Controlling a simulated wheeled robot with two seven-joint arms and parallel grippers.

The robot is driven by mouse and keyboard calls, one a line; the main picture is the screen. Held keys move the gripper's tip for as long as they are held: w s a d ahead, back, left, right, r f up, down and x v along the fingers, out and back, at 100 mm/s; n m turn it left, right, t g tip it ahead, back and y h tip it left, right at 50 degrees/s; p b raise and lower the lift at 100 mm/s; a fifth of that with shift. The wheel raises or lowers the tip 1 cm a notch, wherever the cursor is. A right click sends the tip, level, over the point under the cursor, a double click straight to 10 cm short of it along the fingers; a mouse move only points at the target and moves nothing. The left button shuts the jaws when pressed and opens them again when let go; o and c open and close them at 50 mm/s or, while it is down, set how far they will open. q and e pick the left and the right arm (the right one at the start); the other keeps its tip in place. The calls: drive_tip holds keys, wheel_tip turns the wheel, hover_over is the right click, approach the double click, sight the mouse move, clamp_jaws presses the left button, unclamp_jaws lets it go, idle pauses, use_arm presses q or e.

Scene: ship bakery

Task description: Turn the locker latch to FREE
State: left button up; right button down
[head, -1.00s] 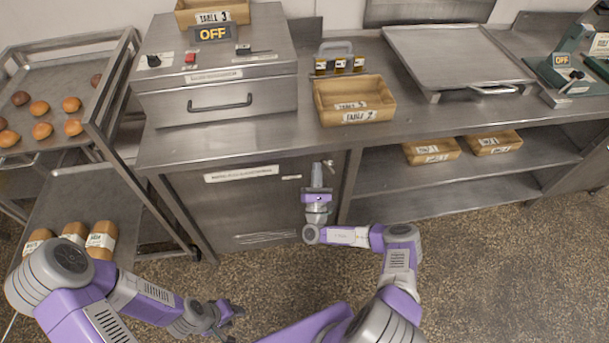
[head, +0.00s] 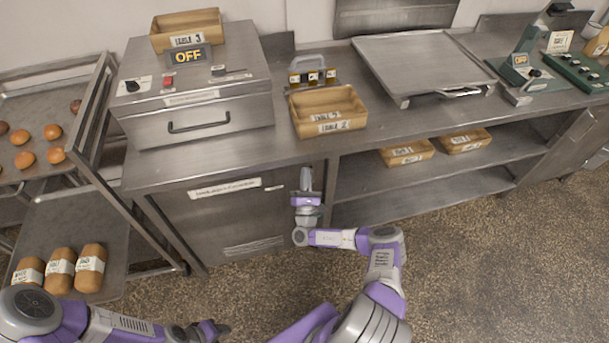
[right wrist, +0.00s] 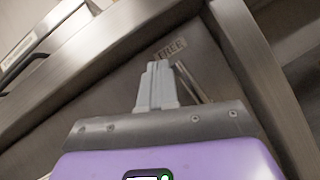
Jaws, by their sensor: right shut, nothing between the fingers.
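The locker is the grey cabinet door (head: 215,215) under the counter, with a long white label. My right gripper (head: 305,178) is at the door's upper right edge, its fingers shut and empty. In the right wrist view the gripper (right wrist: 157,82) points at the door. A thin metal bar, seemingly the latch lever (right wrist: 192,82), slants down just to the right of the fingers; I cannot tell whether they touch. A FREE label (right wrist: 170,49) is on the door above it. In the head view my gripper hides the latch. My left gripper (head: 210,332) is low at the bottom edge, its fingers unclear.
A steel oven (head: 200,100) with an OFF sign and a wooden crate (head: 328,122) stand on the counter above. Open shelves (head: 430,170) are right of the locker. A rack (head: 100,225) with loaves stands left. The floor in front is clear.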

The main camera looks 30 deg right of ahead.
idle(0.4)
drive_tip(key=s+a+p, duration=0.2)
drive_tip(key=s+a, duration=0.3)
drive_tip(key=a, duration=0.7)
drive_tip(key=shift+s+f, duration=0.3)
drive_tip(key=shift+f, duration=0.1)
